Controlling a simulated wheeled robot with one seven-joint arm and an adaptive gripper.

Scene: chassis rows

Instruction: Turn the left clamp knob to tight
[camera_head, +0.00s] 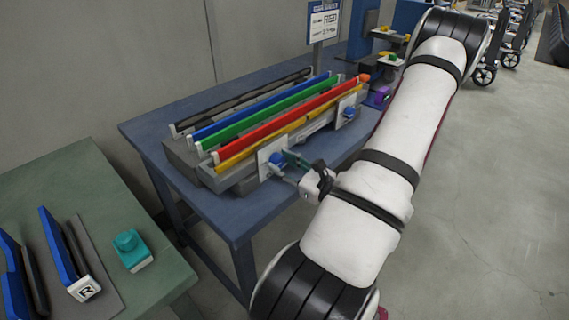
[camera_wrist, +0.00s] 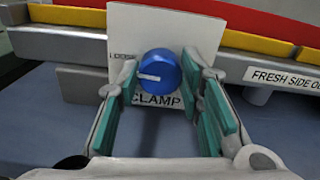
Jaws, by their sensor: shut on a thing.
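The left clamp knob is a round blue knob (camera_wrist: 161,69) on a white plate (camera_wrist: 135,25) marked CLAMP, with a partly covered word that looks like LOOSE at its upper left. Its white pointer line points left. In the head view the same knob (camera_head: 275,160) sits on the front left plate of the rack. My gripper (camera_wrist: 163,98) has its green finger pads on either side of the knob and is shut on it. The gripper also shows in the head view (camera_head: 286,162), reaching in from the right. The right end of the label is hidden by a finger.
A second blue knob (camera_head: 349,113) is on a plate farther right. The rack holds black, blue, green, red and yellow strips (camera_head: 285,120) on a blue table (camera_head: 228,212). A green table (camera_head: 62,178) at lower left bears a teal block (camera_head: 131,250).

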